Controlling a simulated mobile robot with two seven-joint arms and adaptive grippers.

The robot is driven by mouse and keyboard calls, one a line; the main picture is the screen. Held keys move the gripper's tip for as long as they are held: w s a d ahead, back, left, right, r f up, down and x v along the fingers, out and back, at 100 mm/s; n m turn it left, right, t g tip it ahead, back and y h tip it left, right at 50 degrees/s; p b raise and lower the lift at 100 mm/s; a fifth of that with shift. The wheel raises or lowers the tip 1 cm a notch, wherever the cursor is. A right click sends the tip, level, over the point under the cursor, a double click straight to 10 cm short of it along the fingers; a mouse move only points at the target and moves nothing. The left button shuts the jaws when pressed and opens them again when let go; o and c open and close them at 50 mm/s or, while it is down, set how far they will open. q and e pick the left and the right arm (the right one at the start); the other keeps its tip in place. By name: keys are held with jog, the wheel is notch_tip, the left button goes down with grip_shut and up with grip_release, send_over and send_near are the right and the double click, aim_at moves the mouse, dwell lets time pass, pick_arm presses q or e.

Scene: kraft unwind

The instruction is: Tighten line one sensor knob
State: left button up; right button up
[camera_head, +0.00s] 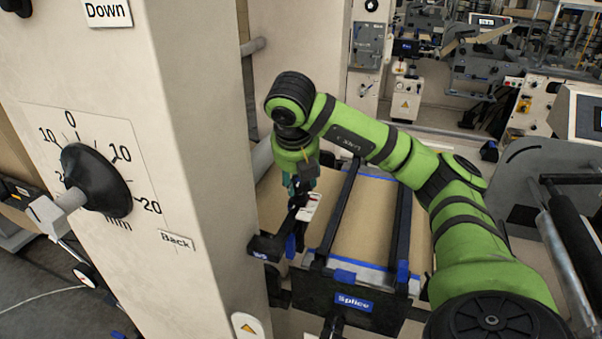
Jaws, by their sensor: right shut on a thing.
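My right arm is green and reaches in from the lower right over the brown web. My right gripper (297,200) points down beside the beige machine column. It is shut on a small dark part at the sensor bracket, seemingly the sensor knob. The fingers hide most of this part, so its shape and turn cannot be told. The black sensor bracket (266,246) with blue parts sits just below the gripper, by the web's left edge. A white label plate (309,207) is beside the fingers. My left gripper is not in view.
The beige column (190,150) stands close on the left, with a large black dial knob (95,180) on a millimetre scale. The splice table (352,300) with dark bars lies below my arm. A roller (572,240) stands at the right.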

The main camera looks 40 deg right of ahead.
jog(key=shift+w+a+m+g+h, duration=0.1)
jog(key=shift+m+g+h, duration=0.25)
jog(key=shift+m, duration=0.85)
jog(key=shift+r, duration=0.1)
jog(key=o, duration=1.2)
jog(key=shift+w, duration=0.1)
jog(key=shift+o, duration=0.2)
jog(key=shift+w, duration=0.15)
jog(key=shift+a+r, duration=0.1)
jog(key=shift+r, duration=0.2)
jog(key=v, duration=1.1)
